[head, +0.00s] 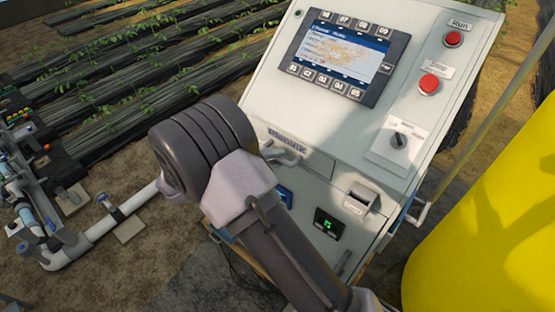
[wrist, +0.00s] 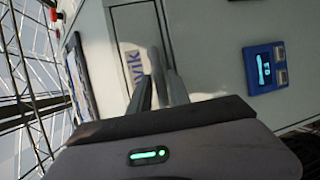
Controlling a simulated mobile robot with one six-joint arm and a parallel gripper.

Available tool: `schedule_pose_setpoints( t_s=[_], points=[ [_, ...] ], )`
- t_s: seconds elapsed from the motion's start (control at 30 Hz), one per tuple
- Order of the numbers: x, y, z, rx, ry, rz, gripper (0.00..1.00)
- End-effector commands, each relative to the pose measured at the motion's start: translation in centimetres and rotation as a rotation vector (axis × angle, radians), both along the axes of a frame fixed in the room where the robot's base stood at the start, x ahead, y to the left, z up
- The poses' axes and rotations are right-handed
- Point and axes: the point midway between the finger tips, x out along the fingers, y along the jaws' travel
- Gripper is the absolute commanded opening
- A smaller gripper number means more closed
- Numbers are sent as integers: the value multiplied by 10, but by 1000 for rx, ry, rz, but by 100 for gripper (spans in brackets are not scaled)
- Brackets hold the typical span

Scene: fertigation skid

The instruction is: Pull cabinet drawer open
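The pale grey cabinet (head: 257,97) stands tilted in the head view. Its drawer front (head: 318,164) is below the screen and looks flush with the cabinet face. A curved grey piece (head: 284,158) shows there beside my arm; I cannot tell whether it is the handle or a finger. My arm hides much of the drawer's left part. In the wrist view my gripper (wrist: 154,78) points at the cabinet face (wrist: 215,45), close to a label (wrist: 134,66). Its pale fingers look close together, and whether anything is between them is unclear.
A screen panel (head: 346,56), red buttons (head: 429,84) and a knob (head: 399,140) are on the cabinet top. A yellow tank (head: 490,235) stands at the right. White pipes (head: 110,222) run at the left. A blue device (wrist: 265,68) is on the face.

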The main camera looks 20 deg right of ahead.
Motion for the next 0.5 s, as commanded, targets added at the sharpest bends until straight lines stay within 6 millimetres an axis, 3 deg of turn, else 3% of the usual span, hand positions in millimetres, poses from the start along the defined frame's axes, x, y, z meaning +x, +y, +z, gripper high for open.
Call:
schedule_pose_setpoints(
  t_s=[0.17,0.43,0.5],
  points=[
    [3,-13,-3,1,1,-1,23],
    [3,-14,-3,1,1,0,23],
    [3,-14,-3,1,1,0,10]
  ],
)
